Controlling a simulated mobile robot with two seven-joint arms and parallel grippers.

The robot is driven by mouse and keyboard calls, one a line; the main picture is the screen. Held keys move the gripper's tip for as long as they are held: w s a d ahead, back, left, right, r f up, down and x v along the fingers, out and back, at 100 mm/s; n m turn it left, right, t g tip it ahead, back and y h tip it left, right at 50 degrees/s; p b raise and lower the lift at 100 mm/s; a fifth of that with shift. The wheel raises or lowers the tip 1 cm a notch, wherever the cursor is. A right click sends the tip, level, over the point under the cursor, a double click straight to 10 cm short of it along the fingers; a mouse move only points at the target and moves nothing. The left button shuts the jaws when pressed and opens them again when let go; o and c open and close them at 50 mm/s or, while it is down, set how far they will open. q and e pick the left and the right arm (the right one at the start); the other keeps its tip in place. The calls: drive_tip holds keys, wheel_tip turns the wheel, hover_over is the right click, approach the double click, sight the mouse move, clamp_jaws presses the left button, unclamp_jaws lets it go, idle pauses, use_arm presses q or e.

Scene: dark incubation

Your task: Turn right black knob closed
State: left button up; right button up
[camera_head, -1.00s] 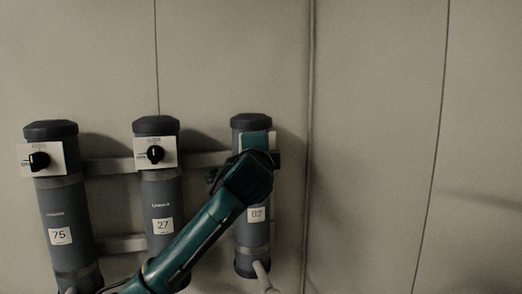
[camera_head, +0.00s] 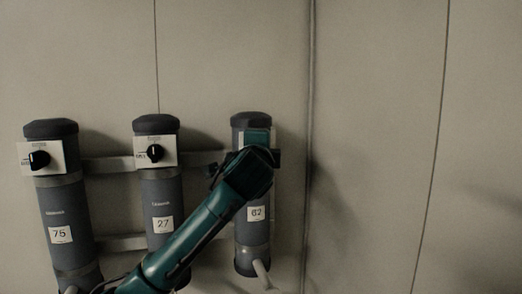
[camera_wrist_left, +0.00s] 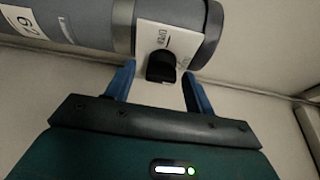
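The right black knob (camera_wrist_left: 161,66) sits on a white plate (camera_wrist_left: 172,38) on the right grey cylinder, which carries a label reading 62 (camera_head: 256,213). In the left wrist view the blue fingers of my left gripper (camera_wrist_left: 158,74) are apart, one on each side of the knob. A gap shows between the knob and each finger. I cannot tell whether the tips reach fully around it. In the head view my left gripper (camera_head: 250,166) covers the knob and most of its plate. My right gripper is not in view.
Two similar cylinders stand to the left, labelled 75 (camera_head: 60,234) and 27 (camera_head: 163,225), with black knobs (camera_head: 39,159) and (camera_head: 155,153). Horizontal rails (camera_head: 108,165) link the cylinders. A vertical pipe (camera_head: 309,130) runs right of them. The wall farther right is bare.

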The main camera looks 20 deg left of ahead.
use_arm(q)
drive_tip(key=b+v, duration=0.3)
drive_tip(key=v, duration=1)
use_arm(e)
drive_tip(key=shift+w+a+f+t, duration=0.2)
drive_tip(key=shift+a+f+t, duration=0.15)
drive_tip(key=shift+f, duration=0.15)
use_arm(q)
drive_tip(key=shift+s+r, duration=0.1)
